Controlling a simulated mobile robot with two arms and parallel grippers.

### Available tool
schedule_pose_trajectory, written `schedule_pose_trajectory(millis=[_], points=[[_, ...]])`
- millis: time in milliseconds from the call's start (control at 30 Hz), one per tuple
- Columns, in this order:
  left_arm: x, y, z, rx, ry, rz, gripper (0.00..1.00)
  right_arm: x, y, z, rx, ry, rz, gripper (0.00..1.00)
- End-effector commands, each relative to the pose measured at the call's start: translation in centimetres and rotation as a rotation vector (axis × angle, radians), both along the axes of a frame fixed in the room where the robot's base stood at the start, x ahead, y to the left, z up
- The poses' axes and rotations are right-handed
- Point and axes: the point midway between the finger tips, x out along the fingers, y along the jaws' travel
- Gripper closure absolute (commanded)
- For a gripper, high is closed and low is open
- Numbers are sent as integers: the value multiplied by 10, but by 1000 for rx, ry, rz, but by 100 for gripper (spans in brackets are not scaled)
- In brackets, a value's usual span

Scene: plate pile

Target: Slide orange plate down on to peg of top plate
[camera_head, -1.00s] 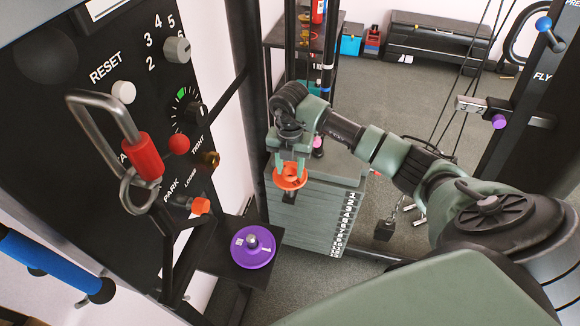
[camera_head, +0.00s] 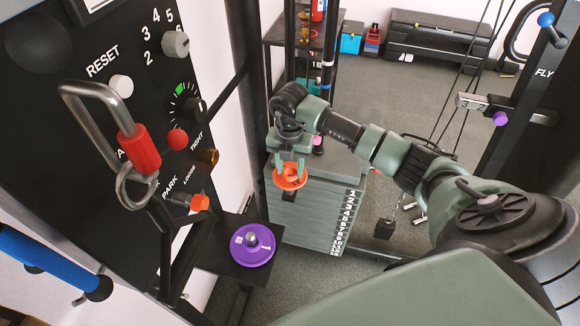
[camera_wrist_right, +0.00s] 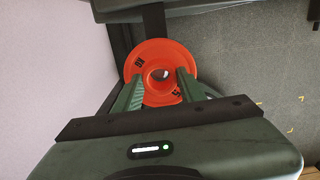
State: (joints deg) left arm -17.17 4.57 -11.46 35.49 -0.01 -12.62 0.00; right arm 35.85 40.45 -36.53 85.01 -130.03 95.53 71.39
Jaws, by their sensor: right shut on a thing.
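The orange plate (camera_head: 290,178) is a small round disc with a centre hole, held at the near left side of the weight stack (camera_head: 310,215). My right gripper (camera_head: 290,165) is shut on it. In the right wrist view the orange plate (camera_wrist_right: 160,52) lies between the two fingers (camera_wrist_right: 160,90), its hole facing the camera. The top plate (camera_head: 338,168) of the stack is grey-green and partly behind my gripper. I cannot make out its peg or whether the orange plate touches it. My left gripper is not in view.
A purple plate (camera_head: 252,240) sits around a metal peg on a black shelf left of the stack. A black control panel (camera_head: 120,50) with knobs and a handle fills the left. Cables and a frame post stand right of the stack. Grey floor (camera_head: 390,115) lies open behind.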

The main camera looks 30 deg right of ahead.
Motion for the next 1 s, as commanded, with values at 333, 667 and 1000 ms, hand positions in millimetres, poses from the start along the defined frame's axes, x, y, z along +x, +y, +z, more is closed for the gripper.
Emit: schedule_pose_trajectory(millis=[333, 667, 1000], points=[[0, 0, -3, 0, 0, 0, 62, 1, 0, -3, 0, -3, 0, 100], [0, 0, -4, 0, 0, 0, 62, 1, 0, -4, 1, -2, 0, 100], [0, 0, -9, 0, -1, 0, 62, 1, 0, -12, 0, -1, 0, 100]])
